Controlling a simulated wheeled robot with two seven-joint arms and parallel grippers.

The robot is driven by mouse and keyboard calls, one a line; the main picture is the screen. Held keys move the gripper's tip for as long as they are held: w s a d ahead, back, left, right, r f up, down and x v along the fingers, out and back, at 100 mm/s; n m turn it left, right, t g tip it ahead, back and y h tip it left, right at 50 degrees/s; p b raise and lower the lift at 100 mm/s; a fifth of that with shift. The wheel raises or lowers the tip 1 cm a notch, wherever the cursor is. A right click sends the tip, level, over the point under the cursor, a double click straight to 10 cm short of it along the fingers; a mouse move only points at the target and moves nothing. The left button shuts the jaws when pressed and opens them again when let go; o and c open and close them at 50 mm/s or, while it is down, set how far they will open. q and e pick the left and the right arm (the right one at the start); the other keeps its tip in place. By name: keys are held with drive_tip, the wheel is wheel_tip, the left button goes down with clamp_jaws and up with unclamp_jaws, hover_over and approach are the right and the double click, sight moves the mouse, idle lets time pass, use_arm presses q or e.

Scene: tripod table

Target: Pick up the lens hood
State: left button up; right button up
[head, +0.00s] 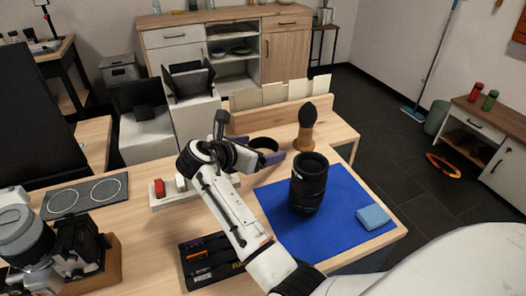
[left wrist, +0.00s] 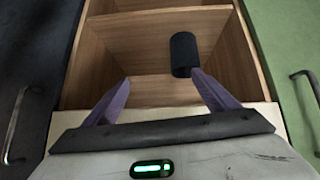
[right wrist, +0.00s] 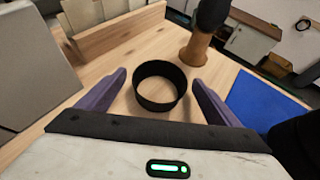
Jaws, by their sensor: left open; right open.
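The lens hood, a short black open ring (right wrist: 160,104), rests on the wooden table in the right wrist view. In the head view it (head: 263,143) is partly hidden by my right gripper (head: 263,154). My right gripper, also in the right wrist view (right wrist: 160,78), is open, with a purple finger on each side of the ring and gaps showing. My left gripper (left wrist: 161,76) is open and empty in the left wrist view, facing a wooden compartment with a dark cylinder (left wrist: 184,55) near its right fingertip. The left gripper does not show in the head view.
A brush with a wooden handle (head: 306,128) stands beside the hood. A black lens (head: 308,184) stands on a blue mat (head: 335,235) with a blue cloth (head: 373,217). An upright card holder (head: 237,122) lines the back edge.

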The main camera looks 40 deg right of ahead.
drive_tip(key=c, duration=1.1)
drive_tip(key=shift+r, duration=0.1)
wheel_tip(320, 180, up, 15)
drive_tip(key=p, duration=0.6)
